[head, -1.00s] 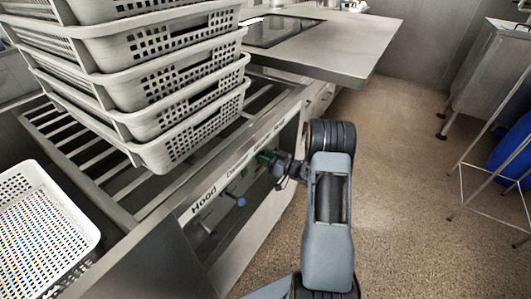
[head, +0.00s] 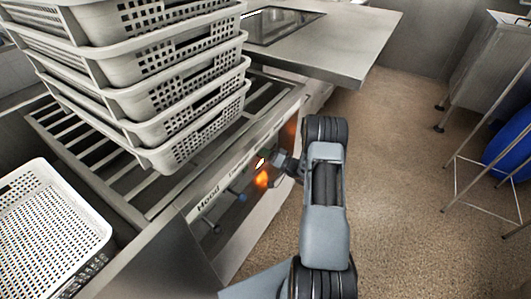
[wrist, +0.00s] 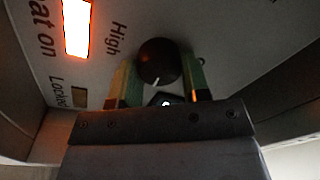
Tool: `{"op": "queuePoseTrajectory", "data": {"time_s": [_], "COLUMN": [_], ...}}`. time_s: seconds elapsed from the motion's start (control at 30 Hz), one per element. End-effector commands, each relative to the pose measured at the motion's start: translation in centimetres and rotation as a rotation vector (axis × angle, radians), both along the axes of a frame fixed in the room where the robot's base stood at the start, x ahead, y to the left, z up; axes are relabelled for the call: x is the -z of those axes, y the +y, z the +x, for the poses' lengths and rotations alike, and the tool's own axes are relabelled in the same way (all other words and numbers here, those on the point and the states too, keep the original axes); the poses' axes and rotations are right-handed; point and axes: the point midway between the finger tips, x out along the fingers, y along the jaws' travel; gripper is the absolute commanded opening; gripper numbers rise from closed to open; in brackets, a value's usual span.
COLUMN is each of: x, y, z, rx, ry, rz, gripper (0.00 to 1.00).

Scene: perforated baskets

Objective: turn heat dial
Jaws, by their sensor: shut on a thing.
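The heat dial (wrist: 159,58) is a dark round knob with a white pointer mark, seen in the wrist view. It sits between the two fingers of my gripper (wrist: 157,85), which is shut on it. "High" is printed beside the dial and "Locked" farther left. A lit orange indicator (wrist: 76,27) glows at the upper left, next to partly cut-off lettering ending in "at on". In the head view my gripper (head: 274,160) reaches the front panel (head: 228,185) of the counter, and the dial is mostly hidden there. Orange light (head: 262,180) shows on the panel beside it.
A stack of perforated baskets (head: 165,108) stands on the slatted rack (head: 90,145). Another white basket (head: 108,232) is at the lower left. A blue-ended control (head: 240,195) sits on the panel near "Hood". Open floor (head: 395,190) lies to the right.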

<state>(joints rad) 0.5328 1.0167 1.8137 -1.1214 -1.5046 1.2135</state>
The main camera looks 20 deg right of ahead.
Motion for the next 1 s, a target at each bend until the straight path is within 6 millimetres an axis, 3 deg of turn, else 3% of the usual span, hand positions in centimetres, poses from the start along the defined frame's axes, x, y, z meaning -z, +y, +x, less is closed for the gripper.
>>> {"op": "queuePoseTrajectory", "data": {"time_s": [0.67, 0.7, 0.93, 1.0], "x": [0.01, -0.01, 0.0, 0.0], "y": [-0.03, -0.04, -0.02, -0.02], "z": [0.02, 0.02, 0.02, 0.02], "rx": [0.001, 0.001, 0.001, 0.001], "ry": [0.027, 0.027, 0.027, 0.027], "rz": [0.042, 0.042, 0.042, 0.042], "gripper": [0.19, 0.46, 0.68, 0.68]}}
